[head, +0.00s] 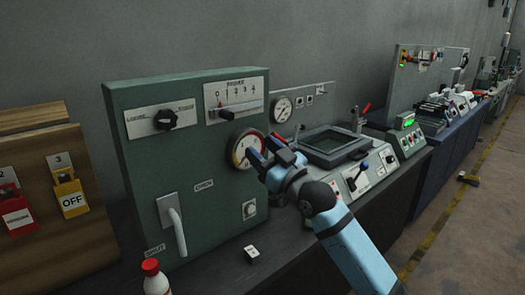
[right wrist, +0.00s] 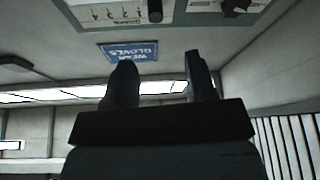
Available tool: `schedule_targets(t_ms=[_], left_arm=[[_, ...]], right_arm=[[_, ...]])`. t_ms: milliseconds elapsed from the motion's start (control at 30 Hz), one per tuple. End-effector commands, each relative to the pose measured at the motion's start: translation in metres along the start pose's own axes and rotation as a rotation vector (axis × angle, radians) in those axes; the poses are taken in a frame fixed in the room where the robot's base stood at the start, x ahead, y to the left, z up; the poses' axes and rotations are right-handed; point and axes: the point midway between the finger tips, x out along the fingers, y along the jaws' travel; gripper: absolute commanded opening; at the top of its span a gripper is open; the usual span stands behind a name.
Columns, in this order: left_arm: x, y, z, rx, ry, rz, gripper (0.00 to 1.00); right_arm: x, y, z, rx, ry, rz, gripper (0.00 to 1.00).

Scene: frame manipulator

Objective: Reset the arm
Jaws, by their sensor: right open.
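My right gripper (head: 264,151) is in front of the round gauge (head: 245,150) on the green panel box (head: 143,97), near the panel's right edge. Its two fingers stand apart with nothing between them. In the right wrist view the open fingers (right wrist: 160,85) show upside-down surroundings, with part of the panel's slider scale (right wrist: 115,14) at the top. I cannot tell whether the gripper touches the panel. My left gripper is not in view.
The panel has a black knob (head: 165,119), a slider (head: 225,114) and a pale handle (head: 175,222). Wooden board with red and yellow locks (head: 70,195) stands left. A bottle (head: 155,280) stands at the front. Machine with a square recess (head: 332,143) stands right. Floor at right is mostly clear.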

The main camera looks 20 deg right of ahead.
Motion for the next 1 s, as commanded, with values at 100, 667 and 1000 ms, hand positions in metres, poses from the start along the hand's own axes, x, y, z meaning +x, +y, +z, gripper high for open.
schedule_targets(t_ms=[100,667,1000], left_arm=[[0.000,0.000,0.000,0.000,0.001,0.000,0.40],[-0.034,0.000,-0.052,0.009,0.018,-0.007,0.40],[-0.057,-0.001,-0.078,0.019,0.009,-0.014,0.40]], right_arm=[[0.000,0.000,0.000,0.000,0.000,0.000,0.51],[-0.152,-0.085,0.153,0.127,-0.453,0.040,0.51],[-0.341,-0.176,0.202,0.208,-0.849,0.059,0.51]])
